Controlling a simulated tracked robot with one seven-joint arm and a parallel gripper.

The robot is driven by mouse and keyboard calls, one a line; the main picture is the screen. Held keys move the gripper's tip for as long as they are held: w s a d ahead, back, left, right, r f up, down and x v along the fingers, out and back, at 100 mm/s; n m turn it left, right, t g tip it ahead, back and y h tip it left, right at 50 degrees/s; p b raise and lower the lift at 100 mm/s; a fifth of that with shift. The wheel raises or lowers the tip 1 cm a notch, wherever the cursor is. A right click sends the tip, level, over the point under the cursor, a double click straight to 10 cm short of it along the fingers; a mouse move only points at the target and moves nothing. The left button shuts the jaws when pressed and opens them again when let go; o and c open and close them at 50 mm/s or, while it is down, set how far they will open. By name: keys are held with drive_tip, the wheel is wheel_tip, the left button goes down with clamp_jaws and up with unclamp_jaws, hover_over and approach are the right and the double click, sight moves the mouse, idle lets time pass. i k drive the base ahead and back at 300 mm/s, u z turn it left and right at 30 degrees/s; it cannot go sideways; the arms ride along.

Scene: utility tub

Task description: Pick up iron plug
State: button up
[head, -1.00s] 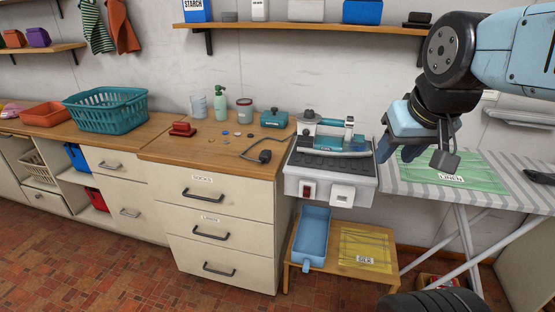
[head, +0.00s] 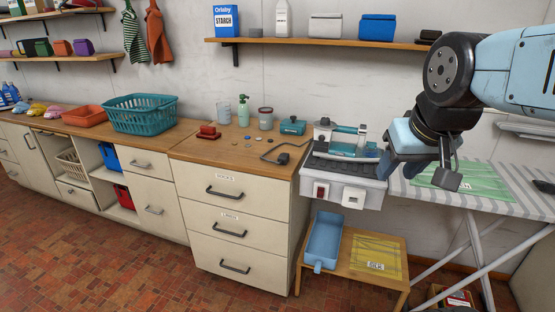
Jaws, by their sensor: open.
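The iron plug (head: 282,158) is a dark plug lying on the wooden counter (head: 207,149), near its right front edge. Its dark cord (head: 275,148) loops on the counter and runs toward the iron. The teal and white iron (head: 348,141) rests on a grey stand (head: 346,170) to the right of the counter. My gripper (head: 425,178) is open and empty, in the air to the right of the iron, well apart from the plug. It hides part of the ironing board behind it.
A red item (head: 208,132), a green spray bottle (head: 243,111), a jar (head: 265,118) and a teal box (head: 292,126) stand around the plug on the counter. The ironing board (head: 505,185) is at right. A low table with a blue tray (head: 322,240) stands below. Floor at front left is clear.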

sight(283, 158)
drive_tip(key=i, duration=0.9)
drive_tip(key=z, duration=0.05)
